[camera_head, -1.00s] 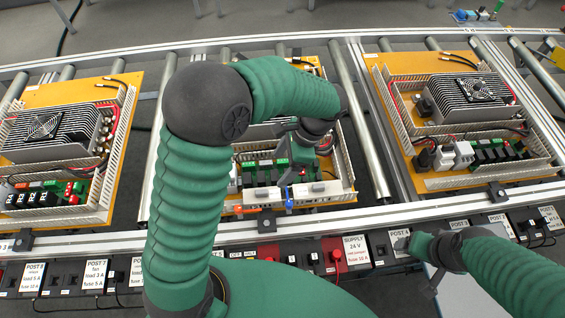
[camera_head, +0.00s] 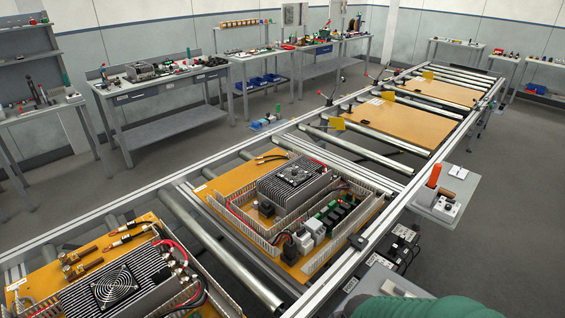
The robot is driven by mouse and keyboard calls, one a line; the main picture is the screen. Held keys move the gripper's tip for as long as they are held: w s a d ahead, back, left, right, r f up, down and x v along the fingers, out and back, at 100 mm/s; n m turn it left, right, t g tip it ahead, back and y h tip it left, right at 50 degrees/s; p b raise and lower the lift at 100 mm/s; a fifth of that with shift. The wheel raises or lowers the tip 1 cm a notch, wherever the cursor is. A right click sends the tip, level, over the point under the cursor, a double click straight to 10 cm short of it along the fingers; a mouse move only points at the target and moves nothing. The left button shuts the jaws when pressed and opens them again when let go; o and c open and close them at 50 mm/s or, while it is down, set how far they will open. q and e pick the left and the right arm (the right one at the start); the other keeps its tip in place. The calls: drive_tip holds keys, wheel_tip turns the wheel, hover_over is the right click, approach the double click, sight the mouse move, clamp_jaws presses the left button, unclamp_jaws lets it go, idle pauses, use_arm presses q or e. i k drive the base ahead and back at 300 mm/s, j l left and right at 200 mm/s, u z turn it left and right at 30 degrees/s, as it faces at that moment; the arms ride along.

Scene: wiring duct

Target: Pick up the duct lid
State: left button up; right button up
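I cannot make out a separate duct lid in this view. The nearer full board (camera_head: 213,187) carries a slotted grey wiring duct (camera_head: 334,246) around a finned power unit (camera_head: 293,183), with breakers and green terminals beside it. The duct channel looks open on top. A second populated board (camera_head: 30,278) is cut off at the lower left. Only a green piece of my arm shows at the bottom right edge. Neither gripper is in view.
Bare boards (camera_head: 398,124) lie farther along the roller conveyor (camera_head: 378,144). A small side shelf (camera_head: 446,192) with an orange-handled item stands right of the rail. Workbenches (camera_head: 165,84) with tools line the back left. The floor at right is clear.

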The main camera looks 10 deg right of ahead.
sight(390, 287)
drive_tip(key=k+l+z, duration=0.1)
drive_tip(key=z, duration=1.3)
drive_tip(key=u, duration=2.5)
drive_tip(key=z, duration=2.55)
drive_tip(key=i+l+z, duration=0.1)
drive_tip(key=l, duration=0.3)
drive_tip(key=i+l, duration=0.25)
drive_tip(key=l, duration=0.15)
drive_tip(key=i+l+z, duration=0.15)
drive_tip(key=l, duration=0.3)
drive_tip(key=i+l, duration=0.25)
drive_tip(key=l+z, duration=0.05)
drive_tip(key=l, duration=0.05)
